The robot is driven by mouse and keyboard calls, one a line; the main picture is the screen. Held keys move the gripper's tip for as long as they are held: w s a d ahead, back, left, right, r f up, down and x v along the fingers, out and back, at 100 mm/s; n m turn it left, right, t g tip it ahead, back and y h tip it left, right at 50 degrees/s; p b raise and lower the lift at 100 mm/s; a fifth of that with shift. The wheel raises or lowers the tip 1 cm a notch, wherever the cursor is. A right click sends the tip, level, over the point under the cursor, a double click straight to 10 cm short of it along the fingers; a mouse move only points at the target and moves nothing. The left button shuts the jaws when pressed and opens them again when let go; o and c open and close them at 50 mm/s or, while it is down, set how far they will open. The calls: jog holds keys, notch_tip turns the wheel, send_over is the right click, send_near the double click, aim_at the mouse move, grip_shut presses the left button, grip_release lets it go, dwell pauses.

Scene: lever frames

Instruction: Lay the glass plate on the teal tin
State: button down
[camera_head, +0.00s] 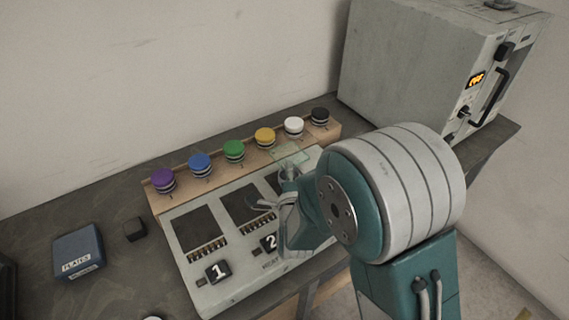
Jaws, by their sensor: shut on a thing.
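My gripper (283,188) is over the right part of the white numbered panel, partly hidden by my arm. It is shut on the glass plate (290,153), a thin, clear, greenish square that shows just beyond the fingers, in front of the white and yellow knobs. The exact grip on it is hard to see. A dull blue tin (78,251) labelled "PLATES" sits at the lower left of the bench, well apart from my gripper. No other tin that is clearly teal shows.
The white panel (185,278) has dark square pads and numbered black knobs. Behind it, a wooden rack (157,202) holds several coloured knobs. A small black block (134,229) lies between tin and panel. A large grey oven (410,60) stands at the back right.

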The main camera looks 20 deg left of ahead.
jog(key=shift+d+f, duration=0.45)
jog(key=shift+f, duration=0.25)
jog(key=shift+a+f, duration=0.35)
jog(key=shift+f, duration=0.55)
jog(key=shift+a+f, duration=0.3)
jog(key=shift+f, duration=0.55)
jog(key=shift+d+f, duration=0.1)
jog(key=shift+d, duration=0.35)
jog(key=shift+a, duration=0.25)
jog(key=shift+s+d, duration=0.1)
jog(key=shift+d, duration=0.15)
jog(key=shift+a+f, duration=0.15)
jog(key=shift+a, duration=0.05)
